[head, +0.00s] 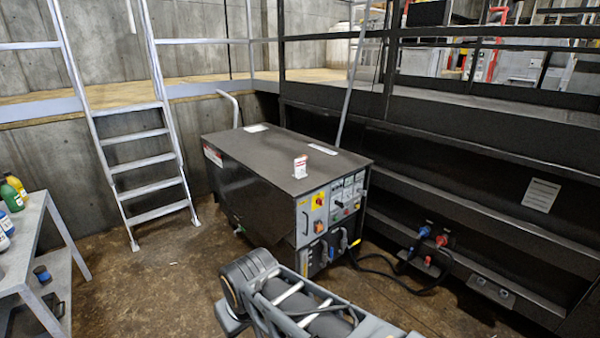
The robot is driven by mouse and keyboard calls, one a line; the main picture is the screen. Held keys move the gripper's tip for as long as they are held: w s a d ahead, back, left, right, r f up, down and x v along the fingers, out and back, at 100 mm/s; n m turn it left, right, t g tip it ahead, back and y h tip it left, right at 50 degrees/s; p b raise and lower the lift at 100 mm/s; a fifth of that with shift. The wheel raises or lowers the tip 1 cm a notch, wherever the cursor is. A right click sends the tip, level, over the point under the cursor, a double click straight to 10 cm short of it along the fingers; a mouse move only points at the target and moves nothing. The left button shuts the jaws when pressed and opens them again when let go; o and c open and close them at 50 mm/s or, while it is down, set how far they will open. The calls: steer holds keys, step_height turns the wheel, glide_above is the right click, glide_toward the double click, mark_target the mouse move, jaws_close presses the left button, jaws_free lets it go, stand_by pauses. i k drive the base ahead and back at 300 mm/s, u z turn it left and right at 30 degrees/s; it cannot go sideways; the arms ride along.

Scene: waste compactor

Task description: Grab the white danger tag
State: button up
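A small white tag with red marking (300,168) is on top of a dark box-shaped machine (260,160), near its front edge. It looks upright; its print is too small to read. My gripper is not in view. Only grey links of my arm show at the bottom middle, in front of the machine and well apart from the tag.
The machine's front has a control panel (335,203) with switches and handles. Black cables (400,288) run to sockets on the right. A metal ladder (140,160) stands behind left. A grey table (30,240) with bottles is at left. Floor between is clear.

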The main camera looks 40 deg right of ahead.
mark_target(299, 163)
steer(key=z, duration=0.25)
steer(key=k, duration=0.3)
steer(key=z, duration=0.95)
steer(key=k, duration=1)
steer(key=z, duration=0.85)
steer(key=i, duration=1.65)
steer(key=u, duration=0.4)
steer(key=i, duration=1.35)
steer(key=u, duration=1.4)
steer(key=i, duration=0.9)
steer(key=u, duration=1.3)
steer(key=i, duration=0.3)
steer(key=u, duration=0.15)
